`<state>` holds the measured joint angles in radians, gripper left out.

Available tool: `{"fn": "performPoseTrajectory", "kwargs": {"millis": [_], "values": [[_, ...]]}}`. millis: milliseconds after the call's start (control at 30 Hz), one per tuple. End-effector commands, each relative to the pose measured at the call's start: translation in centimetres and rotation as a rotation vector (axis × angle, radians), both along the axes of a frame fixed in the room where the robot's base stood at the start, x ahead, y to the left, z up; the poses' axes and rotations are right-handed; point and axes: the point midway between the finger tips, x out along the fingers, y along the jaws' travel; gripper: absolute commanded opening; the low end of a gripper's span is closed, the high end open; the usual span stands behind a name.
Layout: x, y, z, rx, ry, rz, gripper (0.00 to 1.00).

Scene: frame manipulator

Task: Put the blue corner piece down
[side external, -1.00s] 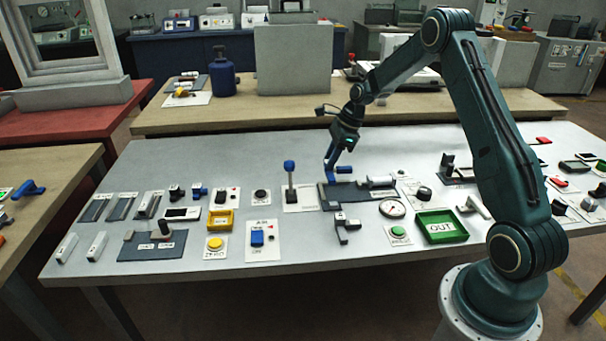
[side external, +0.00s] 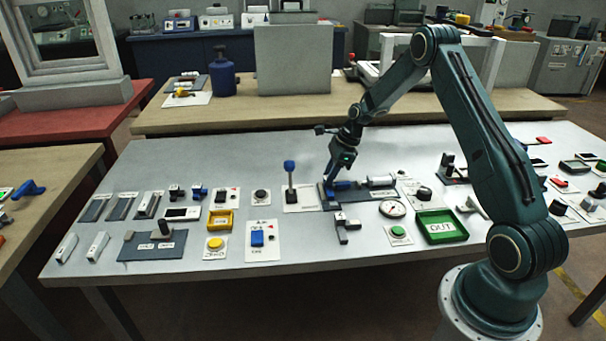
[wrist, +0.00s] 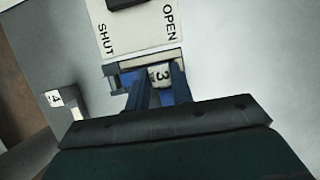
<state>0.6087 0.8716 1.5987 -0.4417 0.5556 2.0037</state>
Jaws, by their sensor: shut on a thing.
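The blue corner piece (side external: 343,185) is low at the dark plate (side external: 330,203) in the side view, beside the fixture's pale cylinder (side external: 378,181). My gripper (side external: 328,182) points down at its left end and is shut on it. The fingers hide much of the piece. I cannot tell whether it rests fully on the plate.
A white OPEN/SHUT card (wrist: 140,25) lies just beyond the piece. A grey corner piece (side external: 346,224) lies in front of the plate. A blue-topped lever (side external: 290,180) stands to the left, with a round gauge (side external: 392,208) and a green OUT tray (side external: 441,238) to the right.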

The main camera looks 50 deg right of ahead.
Motion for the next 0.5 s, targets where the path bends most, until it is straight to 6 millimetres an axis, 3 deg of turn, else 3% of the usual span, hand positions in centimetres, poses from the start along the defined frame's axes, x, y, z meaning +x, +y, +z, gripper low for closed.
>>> {"fn": "performPoseTrajectory", "kwargs": {"millis": [267,300,400,500], "values": [[0.0,0.0,-0.26,0.001,0.001,-0.001,0.0],[-0.01,0.0,-0.31,0.001,0.001,-0.001,0.25],[-0.01,-0.01,-0.27,0.0,0.0,-0.001,0.44],[-0.01,-0.01,-0.27,0.0,0.0,-0.001,0.45]]}}
